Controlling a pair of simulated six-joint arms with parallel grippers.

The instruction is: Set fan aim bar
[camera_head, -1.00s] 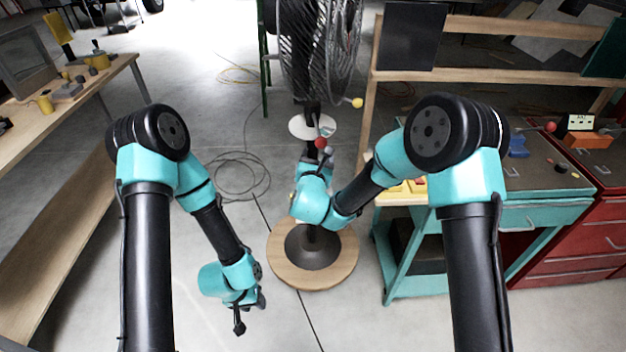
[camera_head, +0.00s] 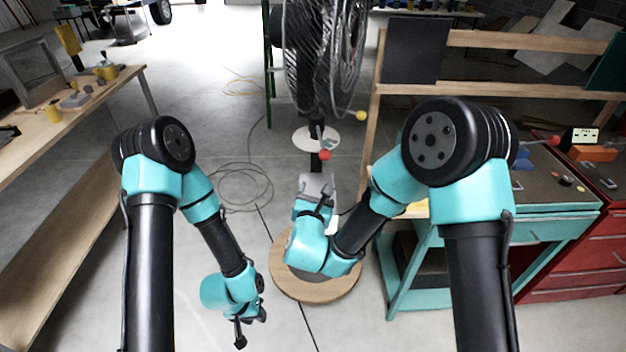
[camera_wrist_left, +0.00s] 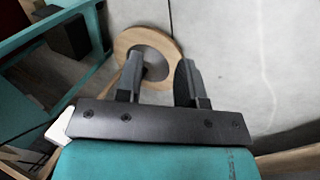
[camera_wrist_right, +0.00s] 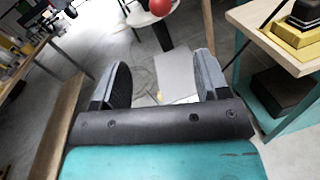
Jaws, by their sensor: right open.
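The fan (camera_head: 322,55) stands at the top centre of the head view, with a dark cage on a pole. A red ball (camera_head: 325,154) shows on the pole below a white disc (camera_head: 312,139). A yellow ball (camera_head: 361,115) sits at the cage's lower right. I cannot tell which part is the aim bar. My right gripper (camera_head: 322,192) is just below the red ball, apart from it. In the right wrist view its fingers are open and empty, with the red ball (camera_wrist_right: 162,6) beyond them. My left gripper (camera_head: 250,335) hangs low left of the fan base, open and empty in the left wrist view (camera_wrist_left: 160,80).
The fan's round wooden base (camera_head: 315,288) rests on the floor. A teal workbench (camera_head: 545,222) and a red cabinet (camera_head: 580,270) stand at the right. A wooden table (camera_head: 70,110) is at the left. Cables (camera_head: 240,188) lie on the floor between.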

